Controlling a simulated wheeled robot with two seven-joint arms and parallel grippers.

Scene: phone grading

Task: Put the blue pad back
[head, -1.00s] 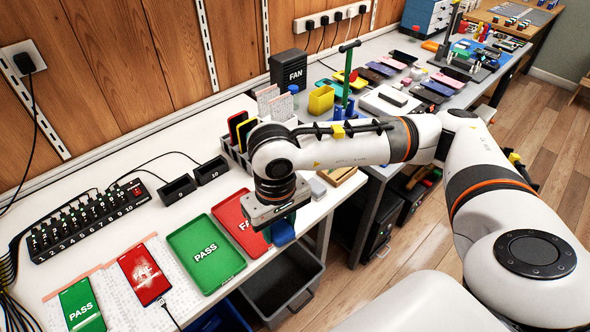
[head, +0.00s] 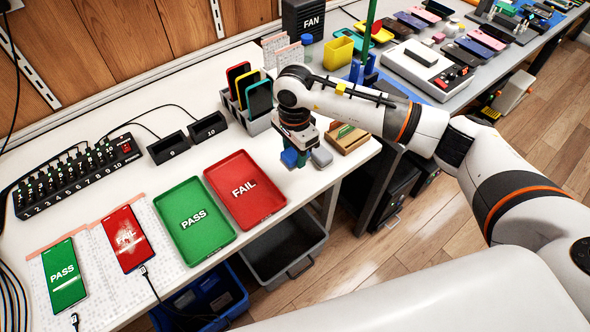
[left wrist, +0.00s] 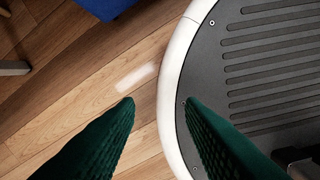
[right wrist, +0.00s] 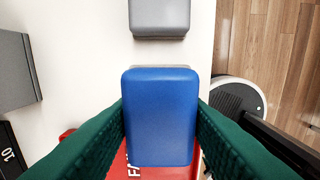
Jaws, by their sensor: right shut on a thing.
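The blue pad (right wrist: 160,115) is a rounded blue block held between the green fingers of my right gripper (right wrist: 160,125). In the head view the blue pad (head: 289,158) hangs below my right gripper (head: 297,158), just right of the red FAIL tray. A grey pad (right wrist: 160,18) lies on the white table just beyond it in the right wrist view; in the head view the grey pad (head: 321,156) lies to the right of the gripper. Whether the blue pad touches the table is hard to tell. My left gripper (left wrist: 158,100) is open and empty, above the floor.
The red FAIL tray (head: 268,214) and green PASS tray (head: 212,242) lie to the left. A grey rack (head: 257,127) with phones stands behind the gripper. A wooden card box (head: 347,140) stands to the right. The table's front edge is close.

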